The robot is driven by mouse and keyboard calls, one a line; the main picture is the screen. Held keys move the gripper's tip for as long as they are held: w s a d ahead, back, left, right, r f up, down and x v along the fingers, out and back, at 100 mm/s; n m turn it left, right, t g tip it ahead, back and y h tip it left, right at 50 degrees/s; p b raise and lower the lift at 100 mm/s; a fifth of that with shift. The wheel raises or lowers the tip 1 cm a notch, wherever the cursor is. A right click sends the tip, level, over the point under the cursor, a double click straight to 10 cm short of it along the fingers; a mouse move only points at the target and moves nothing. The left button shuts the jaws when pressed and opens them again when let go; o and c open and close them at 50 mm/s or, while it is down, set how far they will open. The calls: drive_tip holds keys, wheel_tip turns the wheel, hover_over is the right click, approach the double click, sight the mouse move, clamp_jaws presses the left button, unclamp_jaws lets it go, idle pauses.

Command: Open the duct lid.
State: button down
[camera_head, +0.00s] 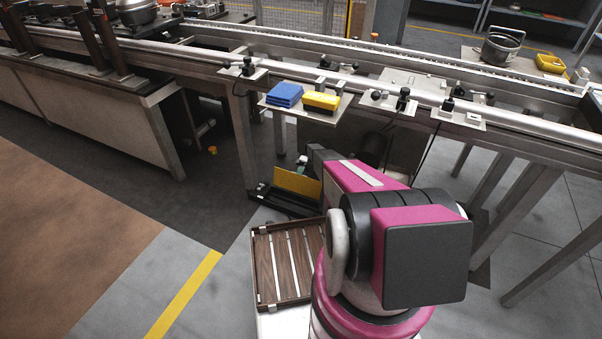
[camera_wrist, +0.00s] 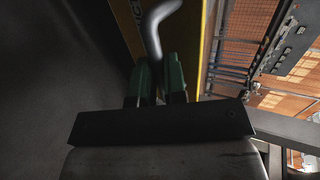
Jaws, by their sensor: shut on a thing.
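In the wrist view, a curved grey metal handle (camera_wrist: 154,35) stands between the two green fingers of my gripper (camera_wrist: 159,82), which are shut on it. Behind the handle is a yellow panel (camera_wrist: 207,45) with dark lettering partly in view, which looks like the duct lid. How far the lid stands open cannot be told.
The conveyor (camera_head: 330,70) runs above the panel, with a small shelf (camera_head: 333,112) bearing blue pads (camera_head: 284,94) and a yellow box (camera_head: 321,101). A wooden slatted tray (camera_head: 283,262) is beside my base.

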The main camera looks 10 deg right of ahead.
drive_tip(key=shift+f, duration=0.75)
drive_tip(key=c, duration=1.3)
unclamp_jaws()
drive_tip(key=shift+d+f, duration=0.1)
drive_tip(key=shift+o, duration=0.7)
drive_tip(key=shift+w, duration=0.1)
drive_tip(key=shift+d+r, duration=0.1)
drive_tip(key=shift+r, duration=0.15)
drive_tip(key=shift+r, duration=0.15)
